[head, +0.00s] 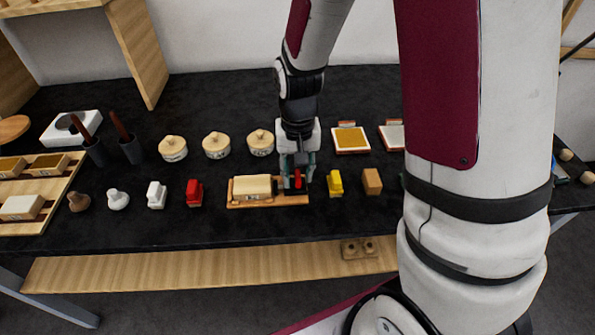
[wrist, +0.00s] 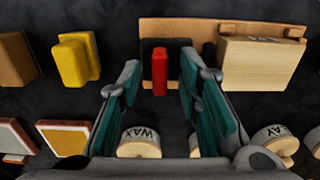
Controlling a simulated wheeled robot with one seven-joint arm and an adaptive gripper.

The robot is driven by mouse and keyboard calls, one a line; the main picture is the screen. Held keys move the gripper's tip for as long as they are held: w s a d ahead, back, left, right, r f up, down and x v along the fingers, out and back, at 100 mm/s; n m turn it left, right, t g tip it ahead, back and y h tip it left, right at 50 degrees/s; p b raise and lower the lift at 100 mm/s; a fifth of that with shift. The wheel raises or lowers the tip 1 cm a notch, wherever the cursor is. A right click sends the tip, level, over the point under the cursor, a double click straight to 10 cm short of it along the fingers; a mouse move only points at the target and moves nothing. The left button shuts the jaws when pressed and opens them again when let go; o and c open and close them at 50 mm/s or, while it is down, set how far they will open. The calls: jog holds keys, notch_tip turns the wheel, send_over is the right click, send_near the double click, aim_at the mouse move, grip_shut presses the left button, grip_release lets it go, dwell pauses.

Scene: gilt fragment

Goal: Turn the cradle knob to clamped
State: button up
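The cradle (head: 270,205) is a wooden board near the middle of the table, with a pale block (head: 250,186) on its left part. It also shows in the wrist view (wrist: 185,28), with the block (wrist: 260,62) at the right. The red cradle knob (wrist: 160,72) stands on a dark plate; in the head view the knob (head: 298,181) is partly hidden by my gripper. My gripper (head: 297,177) is above the cradle's right end. Its fingers are open, one on each side of the knob, with visible gaps. No markings at the knob can be read.
A yellow stamp-like piece (head: 335,183) and a brown block (head: 372,182) stand right of the cradle. A red piece (head: 194,192) and a white piece (head: 157,194) stand left. Lidded wax pots (head: 260,142) and a framed pad (head: 350,138) are behind.

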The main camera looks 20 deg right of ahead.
jog(key=shift+c, duration=0.3)
grip_shut()
jog(key=shift+n, duration=0.4)
jog(key=n+p, duration=0.1)
jog(key=n, duration=0.3)
jog(key=n+p, duration=0.1)
jog(key=n, duration=0.3)
jog(key=shift+n+p, duration=0.3)
jog(key=shift+p, duration=0.05)
jog(key=n+p, duration=0.2)
jog(key=n, duration=0.2)
jog(key=shift+r, duration=0.1)
jog(key=shift+n+p, duration=0.75)
jog(key=shift+n, duration=1.35)
